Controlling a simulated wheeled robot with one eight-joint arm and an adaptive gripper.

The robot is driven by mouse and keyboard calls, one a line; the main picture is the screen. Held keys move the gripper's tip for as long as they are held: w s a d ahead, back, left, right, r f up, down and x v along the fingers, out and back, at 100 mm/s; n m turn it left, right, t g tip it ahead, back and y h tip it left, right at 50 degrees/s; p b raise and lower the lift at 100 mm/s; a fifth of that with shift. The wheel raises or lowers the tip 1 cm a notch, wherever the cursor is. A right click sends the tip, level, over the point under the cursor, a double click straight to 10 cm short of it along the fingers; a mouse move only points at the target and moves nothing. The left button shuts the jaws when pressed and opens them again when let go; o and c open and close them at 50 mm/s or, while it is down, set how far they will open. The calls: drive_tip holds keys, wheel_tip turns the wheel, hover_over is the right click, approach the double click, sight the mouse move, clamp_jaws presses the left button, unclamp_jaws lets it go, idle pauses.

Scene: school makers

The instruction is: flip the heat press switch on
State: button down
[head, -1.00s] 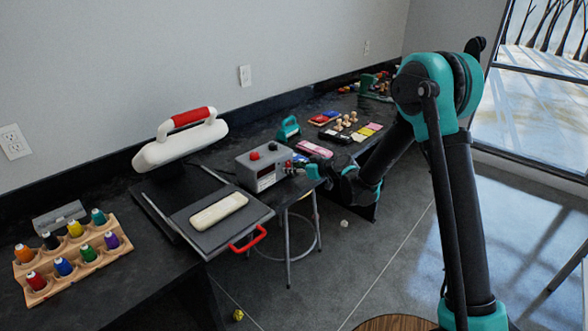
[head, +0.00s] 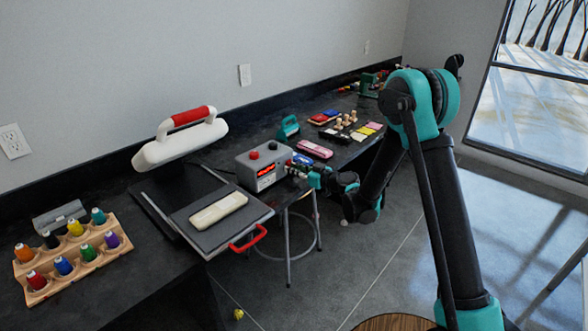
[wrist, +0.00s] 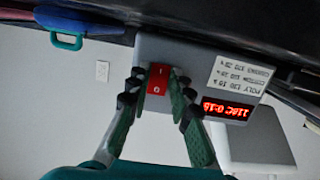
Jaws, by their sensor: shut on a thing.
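My gripper (head: 300,170) is at that face. In the wrist view my gripper (wrist: 157,88) has a finger on each side of the switch and is shut on it.
The heat press (head: 180,150) stands open to the left, its red-handled tray (head: 245,218) pulled out with a pale block (head: 218,210) on it. A thread rack (head: 120,262) is at far left. A stool (head: 290,240) stands below my gripper.

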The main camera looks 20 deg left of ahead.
idle(0.4)
drive_tip(key=c, duration=1.4)
unclamp_jaws()
drive_tip(key=shift+o, duration=0.2)
drive_tip(key=v, duration=0.7)
drive_tip(key=shift+s+d, duration=0.15)
drive_tip(key=shift+d, duration=0.1)
